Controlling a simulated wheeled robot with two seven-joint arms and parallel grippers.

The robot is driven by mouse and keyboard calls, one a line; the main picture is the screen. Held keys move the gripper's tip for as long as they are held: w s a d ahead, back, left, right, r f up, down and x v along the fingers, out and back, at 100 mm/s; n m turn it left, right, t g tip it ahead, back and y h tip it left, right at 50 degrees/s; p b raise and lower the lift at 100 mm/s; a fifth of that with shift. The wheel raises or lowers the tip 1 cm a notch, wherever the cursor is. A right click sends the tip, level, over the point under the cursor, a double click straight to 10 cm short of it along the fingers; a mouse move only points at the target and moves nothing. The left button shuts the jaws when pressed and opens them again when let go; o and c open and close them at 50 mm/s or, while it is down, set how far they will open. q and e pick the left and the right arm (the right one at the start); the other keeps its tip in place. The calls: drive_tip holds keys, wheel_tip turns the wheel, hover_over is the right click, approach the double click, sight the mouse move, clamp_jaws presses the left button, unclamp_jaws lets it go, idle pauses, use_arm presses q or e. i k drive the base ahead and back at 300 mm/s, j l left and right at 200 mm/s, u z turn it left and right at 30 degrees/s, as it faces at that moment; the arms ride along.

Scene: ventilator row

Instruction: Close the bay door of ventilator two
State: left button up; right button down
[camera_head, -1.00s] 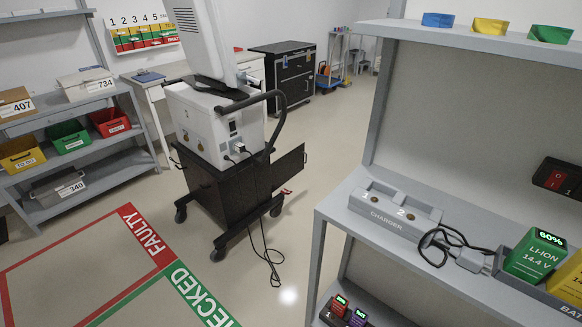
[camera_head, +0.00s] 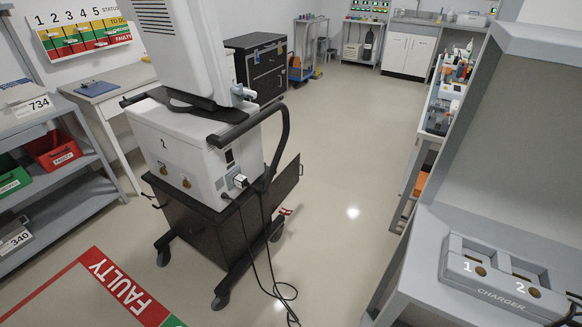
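Ventilator two (camera_head: 188,150) stands left of centre on a black wheeled cart (camera_head: 205,228), with a "2" on its white housing. A large white monitor is mounted on top. A dark door panel (camera_head: 286,184) stands out from the cart's right side, swung open and seen at an angle. The opening behind it is hidden from this side. A black handle (camera_head: 276,125) curves over the ventilator's right side, and cables hang to the floor. Neither of my grippers is in view.
A grey bench with a two-slot charger (camera_head: 502,280) stands at the right. A shelf with red and green bins (camera_head: 58,150) is at the left. A black cabinet (camera_head: 258,72) stands behind the ventilator. Floor between ventilator and bench is clear except for the cables.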

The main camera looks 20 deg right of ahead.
sight(282, 187)
drive_tip(key=i+l, duration=0.1)
drive_tip(key=i, duration=0.35)
drive_tip(key=i+l+u, duration=0.1)
drive_tip(key=i, duration=0.3)
drive_tip(key=i+l, duration=0.1)
drive_tip(key=i, duration=0.35)
drive_tip(key=i+l, duration=0.2)
drive_tip(key=l, duration=0.15)
drive_tip(key=i+l, duration=0.2)
drive_tip(key=l, duration=0.15)
drive_tip(key=i+l+u, duration=0.1)
drive_tip(key=i+l, duration=0.3)
drive_tip(key=l, duration=0.25)
drive_tip(key=i+l, duration=0.2)
drive_tip(key=l, duration=0.15)
drive_tip(key=i+l+u, duration=0.1)
drive_tip(key=l, duration=0.25)
drive_tip(key=i+l, duration=0.25)
drive_tip(key=l, duration=0.15)
